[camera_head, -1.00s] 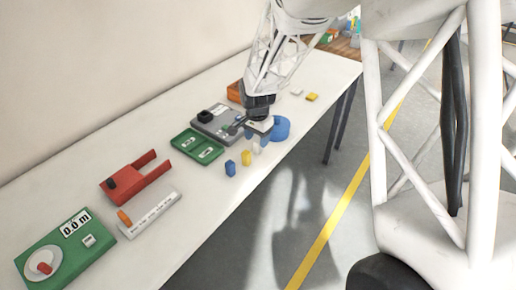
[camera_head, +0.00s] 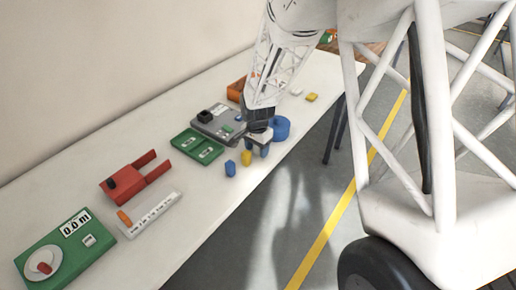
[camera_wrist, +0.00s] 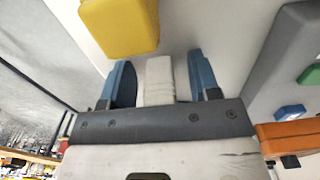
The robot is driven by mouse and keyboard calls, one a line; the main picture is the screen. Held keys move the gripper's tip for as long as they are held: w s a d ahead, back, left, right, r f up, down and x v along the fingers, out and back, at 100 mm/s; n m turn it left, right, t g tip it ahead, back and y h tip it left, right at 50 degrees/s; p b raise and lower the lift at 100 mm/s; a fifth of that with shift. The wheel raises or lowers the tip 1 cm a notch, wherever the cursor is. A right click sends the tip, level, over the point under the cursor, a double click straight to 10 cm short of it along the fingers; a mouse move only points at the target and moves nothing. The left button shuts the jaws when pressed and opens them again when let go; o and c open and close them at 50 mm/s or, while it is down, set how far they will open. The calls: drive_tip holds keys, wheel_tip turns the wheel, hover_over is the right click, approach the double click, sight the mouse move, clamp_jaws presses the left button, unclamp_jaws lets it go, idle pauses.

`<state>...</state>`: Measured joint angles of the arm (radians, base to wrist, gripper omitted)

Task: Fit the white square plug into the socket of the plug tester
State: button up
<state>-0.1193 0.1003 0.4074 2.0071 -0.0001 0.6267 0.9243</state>
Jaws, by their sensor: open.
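The white square plug (camera_wrist: 158,78) stands between the two blue fingers of my gripper (camera_wrist: 160,64) in the wrist view. The grey plug tester (camera_head: 209,127) lies behind and to the left of my gripper, with a black block on top. It also shows at the right of the wrist view (camera_wrist: 272,62). I cannot make out its socket.
A yellow block (camera_head: 246,158) stands close to my gripper, also in the wrist view (camera_wrist: 120,25). A blue block (camera_head: 230,168) is beside it. A green tray (camera_head: 182,142) lies left. An orange box (camera_head: 235,90) is behind.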

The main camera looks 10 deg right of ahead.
drive_tip(key=c, duration=1)
drive_tip(key=shift+r, duration=0.15)
drive_tip(key=shift+c, duration=0.2)
drive_tip(key=shift+r, duration=0.5)
drive_tip(key=shift+s+r, duration=0.2)
drive_tip(key=shift+r, duration=0.4)
drive_tip(key=shift+s+r, duration=0.15)
drive_tip(key=shift+r, duration=0.45)
drive_tip(key=s+d+r, duration=0.1)
drive_tip(key=s, duration=1.4)
drive_tip(key=shift+d+r, duration=0.15)
drive_tip(key=shift+d, duration=0.25)
drive_tip(key=shift+s, duration=0.1)
